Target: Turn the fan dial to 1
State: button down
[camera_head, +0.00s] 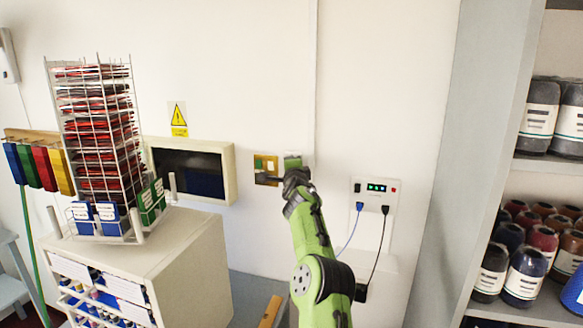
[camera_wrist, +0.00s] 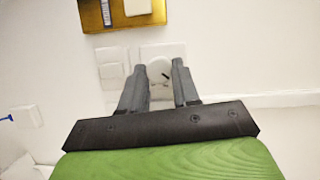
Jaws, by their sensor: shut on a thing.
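The fan dial (camera_wrist: 158,68) is a round white knob with a dark pointer mark, on a white wall plate (camera_wrist: 148,51) in the wrist view. My gripper (camera_wrist: 159,64) has its two grey fingers on either side of the knob, shut on it. The dark mark points down and to the right in that view. I cannot read any numbers around the dial. In the head view my gripper (camera_head: 293,176) is up against the wall and hides the dial.
A powered outlet panel (camera_head: 375,190) with cables is at right, before a shelf of jars.

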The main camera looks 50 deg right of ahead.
jog(key=c, duration=0.8)
grip_release()
jog(key=shift+w, duration=0.1)
jog(key=b+v, duration=1.2)
jog(key=v, duration=0.3)
jog(key=shift+s+a+b, duration=0.25)
jog(key=shift+s+b, duration=0.05)
jog(key=shift+s, duration=0.05)
